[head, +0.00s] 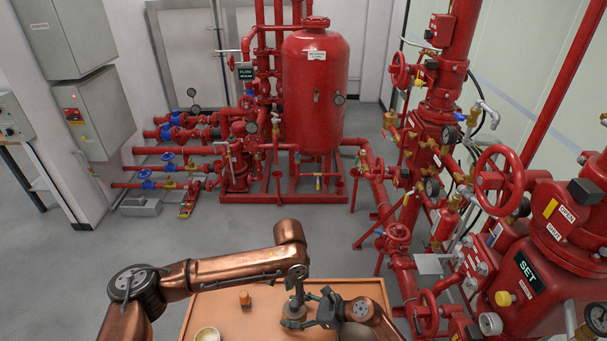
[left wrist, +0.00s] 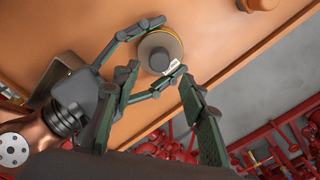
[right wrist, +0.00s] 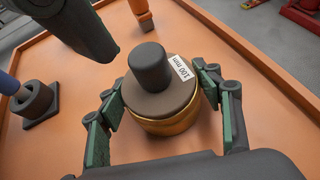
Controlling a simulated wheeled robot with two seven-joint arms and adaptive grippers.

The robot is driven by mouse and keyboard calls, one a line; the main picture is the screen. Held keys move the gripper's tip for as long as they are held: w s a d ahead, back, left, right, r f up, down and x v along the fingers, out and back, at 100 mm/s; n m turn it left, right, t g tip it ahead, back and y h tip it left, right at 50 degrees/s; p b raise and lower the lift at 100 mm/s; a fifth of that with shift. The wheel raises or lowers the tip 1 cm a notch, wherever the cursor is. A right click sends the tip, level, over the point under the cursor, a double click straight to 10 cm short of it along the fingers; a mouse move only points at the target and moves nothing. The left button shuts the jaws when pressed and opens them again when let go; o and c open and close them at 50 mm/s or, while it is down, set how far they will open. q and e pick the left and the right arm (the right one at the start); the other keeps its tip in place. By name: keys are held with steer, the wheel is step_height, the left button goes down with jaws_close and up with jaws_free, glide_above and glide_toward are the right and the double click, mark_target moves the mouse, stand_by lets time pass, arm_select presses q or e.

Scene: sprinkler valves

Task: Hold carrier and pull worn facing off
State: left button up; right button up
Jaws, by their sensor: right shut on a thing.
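The carrier is a round brass-edged piece (right wrist: 165,125) low on the orange bench. A grey-brown disc facing (right wrist: 160,98) with a dark upright knob (right wrist: 150,68) and a white "100 mm" label lies on top of it. The piece also shows in the head view (head: 293,311) and left wrist view (left wrist: 160,46). My right gripper (right wrist: 158,95) is shut on the carrier, one finger on each side. My left gripper (left wrist: 158,78) is open above the piece, its fingers apart and empty. In the head view the left gripper (head: 297,285) hangs just over the knob.
The orange bench (head: 225,318) has a raised rim. A small brass-coloured part (head: 245,298) and a pale round cup (head: 207,335) stand left of the carrier. A dark block with a ring (right wrist: 38,105) sits on the bench. Red pipework stands beyond and to the right.

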mark_target(293, 304)
arm_select(q)
steer(key=shift+s+a+f, duration=0.1)
steer(key=shift+s+a, duration=0.05)
steer(key=shift+s, duration=0.15)
steer(key=shift+f, duration=3.3)
steer(key=shift+c, duration=0.4)
steer(key=shift+a+f, duration=0.1)
steer(key=shift+f, duration=0.05)
jaws_close()
steer(key=shift+r, duration=0.2)
steer(key=shift+r, duration=4.15)
